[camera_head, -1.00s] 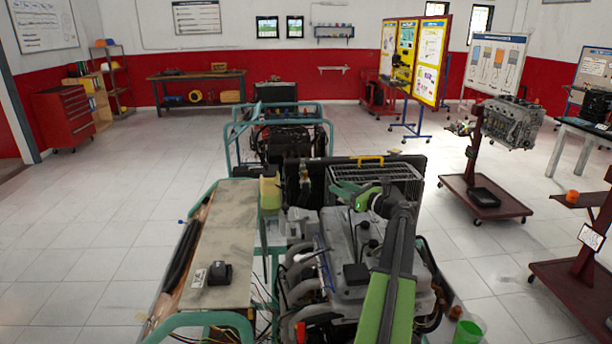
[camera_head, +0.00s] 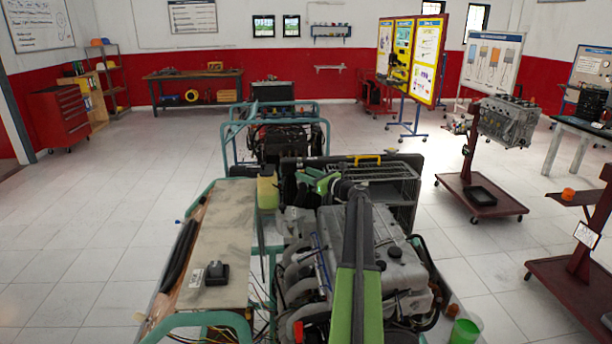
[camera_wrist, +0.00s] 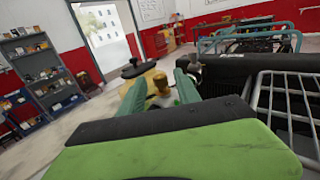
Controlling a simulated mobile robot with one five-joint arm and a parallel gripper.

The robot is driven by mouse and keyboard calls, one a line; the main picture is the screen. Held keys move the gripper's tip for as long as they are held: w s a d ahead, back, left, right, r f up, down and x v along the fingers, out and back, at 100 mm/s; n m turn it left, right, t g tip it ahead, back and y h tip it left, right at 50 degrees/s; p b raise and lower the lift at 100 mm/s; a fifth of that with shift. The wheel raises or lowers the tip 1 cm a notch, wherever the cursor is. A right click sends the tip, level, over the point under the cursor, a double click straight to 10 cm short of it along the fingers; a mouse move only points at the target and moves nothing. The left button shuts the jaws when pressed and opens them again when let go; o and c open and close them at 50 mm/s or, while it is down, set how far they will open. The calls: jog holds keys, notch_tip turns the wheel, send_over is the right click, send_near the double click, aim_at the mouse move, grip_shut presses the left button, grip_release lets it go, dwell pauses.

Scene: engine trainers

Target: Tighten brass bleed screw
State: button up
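The brass bleed screw (camera_wrist: 161,87) shows in the wrist view as a small gold knob, between and beyond the two green fingers of my gripper (camera_wrist: 159,92). The fingers are apart, with a gap beside the screw; I cannot tell how far ahead of them it is. In the head view my gripper (camera_head: 312,180) is over the back of the engine (camera_head: 375,260), just right of a yellow reservoir (camera_head: 267,190). The screw is too small or hidden to make out there. The reservoir's black cap (camera_wrist: 140,67) shows behind the left finger in the wrist view.
A black radiator with a wire guard (camera_head: 385,180) stands right behind the gripper; the guard (camera_wrist: 290,105) fills the right of the wrist view. A tan board (camera_head: 225,245) with a small black box (camera_head: 216,273) lies left.

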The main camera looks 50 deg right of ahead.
grip_shut()
jog(key=shift+a+h, duration=0.15)
jog(key=shift+h, duration=0.15)
jog(key=m+h, duration=0.1)
jog(key=h, duration=0.1)
jog(key=a+m+h, duration=0.1)
jog(key=m+h, duration=0.1)
jog(key=shift+g+h, duration=0.3)
jog(key=shift+g, duration=0.1)
jog(key=shift+w+a+m+g+h, duration=0.1)
jog(key=shift+w+m+g+h, duration=0.1)
jog(key=shift+m+g+h, duration=0.95)
jog(key=shift+w+a+m+g+h, duration=0.15)
jog(key=shift+m+g+h, duration=0.4)
jog(key=shift+m+h, duration=1.15)
jog(key=shift+d+n+h, duration=0.1)
jog(key=shift+n+h, duration=0.15)
jog(key=shift+h, duration=0.2)
grip_release()
